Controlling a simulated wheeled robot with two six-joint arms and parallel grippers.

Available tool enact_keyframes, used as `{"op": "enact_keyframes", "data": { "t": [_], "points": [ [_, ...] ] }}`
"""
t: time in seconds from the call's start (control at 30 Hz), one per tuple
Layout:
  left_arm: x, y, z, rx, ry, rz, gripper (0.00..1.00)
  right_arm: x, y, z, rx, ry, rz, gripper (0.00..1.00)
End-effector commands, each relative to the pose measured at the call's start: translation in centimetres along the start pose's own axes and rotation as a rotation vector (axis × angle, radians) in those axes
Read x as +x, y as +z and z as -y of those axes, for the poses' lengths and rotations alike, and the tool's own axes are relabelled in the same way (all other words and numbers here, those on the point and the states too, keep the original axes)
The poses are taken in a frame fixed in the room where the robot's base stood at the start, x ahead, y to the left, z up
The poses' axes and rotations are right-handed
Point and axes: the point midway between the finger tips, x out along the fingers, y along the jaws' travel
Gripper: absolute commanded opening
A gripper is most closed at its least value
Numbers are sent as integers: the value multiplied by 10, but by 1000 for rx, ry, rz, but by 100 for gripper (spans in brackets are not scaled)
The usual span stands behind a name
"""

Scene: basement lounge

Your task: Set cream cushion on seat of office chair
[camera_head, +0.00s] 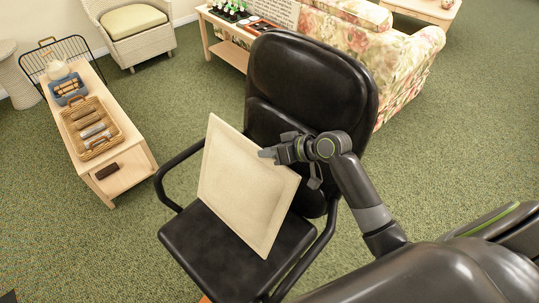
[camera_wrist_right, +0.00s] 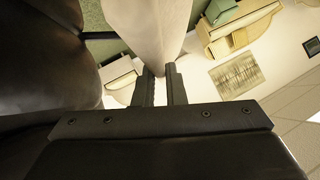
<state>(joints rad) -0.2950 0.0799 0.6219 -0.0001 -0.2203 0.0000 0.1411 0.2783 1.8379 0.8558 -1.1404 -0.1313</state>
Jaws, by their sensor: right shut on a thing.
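The cream cushion (camera_head: 243,192) is square and stands tilted over the black seat (camera_head: 195,245) of the office chair, whose tall backrest (camera_head: 310,85) rises behind it. Its lower corner is at or just above the seat; I cannot tell if it touches. My right gripper (camera_head: 268,153) is shut on the cushion's upper right edge. In the right wrist view the cushion (camera_wrist_right: 150,30) shows edge-on and runs down to the fingers (camera_wrist_right: 160,85). My left gripper is not in view.
The chair's armrests (camera_head: 160,185) flank the seat. A low wooden table (camera_head: 130,155) with a wicker tray (camera_head: 118,125) stands at left. A floral sofa (camera_head: 395,65) is behind the chair. Green carpet is clear at the lower left.

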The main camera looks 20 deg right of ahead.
Motion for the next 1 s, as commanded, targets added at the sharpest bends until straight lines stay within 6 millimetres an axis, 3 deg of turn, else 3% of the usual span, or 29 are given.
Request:
{"op": "enact_keyframes", "data": {
  "t": [0.6, 1.0],
  "points": [
    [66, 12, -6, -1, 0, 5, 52, 38, 50, -26, 0, -1, -2, 0],
    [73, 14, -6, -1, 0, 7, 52, 42, 55, -29, 0, -1, -2, 0]
  ]
}}
